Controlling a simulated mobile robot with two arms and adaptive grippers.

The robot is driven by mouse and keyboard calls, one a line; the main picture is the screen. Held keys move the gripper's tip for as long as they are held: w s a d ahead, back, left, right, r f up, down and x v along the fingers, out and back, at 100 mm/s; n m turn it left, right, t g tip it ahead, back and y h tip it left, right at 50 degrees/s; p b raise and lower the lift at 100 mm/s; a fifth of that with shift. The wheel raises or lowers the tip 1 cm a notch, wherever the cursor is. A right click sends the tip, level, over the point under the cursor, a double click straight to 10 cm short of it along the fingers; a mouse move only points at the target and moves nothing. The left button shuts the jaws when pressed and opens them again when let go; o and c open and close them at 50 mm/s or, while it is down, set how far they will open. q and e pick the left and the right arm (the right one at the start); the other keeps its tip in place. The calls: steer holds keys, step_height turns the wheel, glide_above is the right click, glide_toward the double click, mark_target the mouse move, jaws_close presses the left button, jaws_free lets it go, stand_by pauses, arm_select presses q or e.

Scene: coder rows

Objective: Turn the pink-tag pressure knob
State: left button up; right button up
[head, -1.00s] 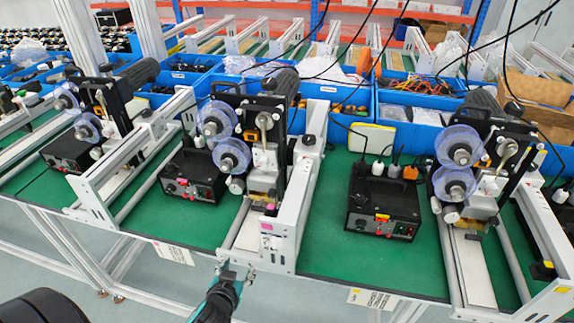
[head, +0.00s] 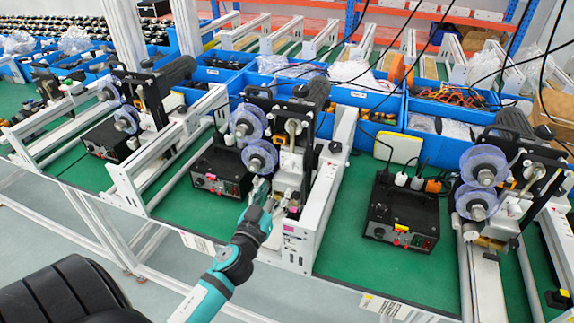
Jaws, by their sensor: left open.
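The middle coder machine (head: 290,135) has a pink tag (head: 288,228) on the front of its white frame. A black control box (head: 221,172) stands left of it, with a small pink mark (head: 211,177) and small controls on its front. Which control is the pressure knob is too small to tell. A dark round knob (head: 335,147) sits on top of the white frame. My left gripper (head: 261,187) is open and empty. In the picture it lies between the control box and the machine's lower front, below the clear reels. Contact cannot be told. My right gripper is out of view.
Another control box (head: 402,212) with a yellow tag and a coder machine (head: 490,175) stand at the right. One more machine (head: 140,95) stands at the left. Blue bins (head: 360,100) line the back. Green table (head: 340,250) is bare between the middle machine and the right box.

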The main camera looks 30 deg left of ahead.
mark_target(287, 168)
arm_select(q)
steer(key=p+x, duration=0.1)
steer(key=x, duration=0.9)
steer(key=shift+s+p, duration=0.1)
steer(key=shift+p, duration=0.2)
jaws_close()
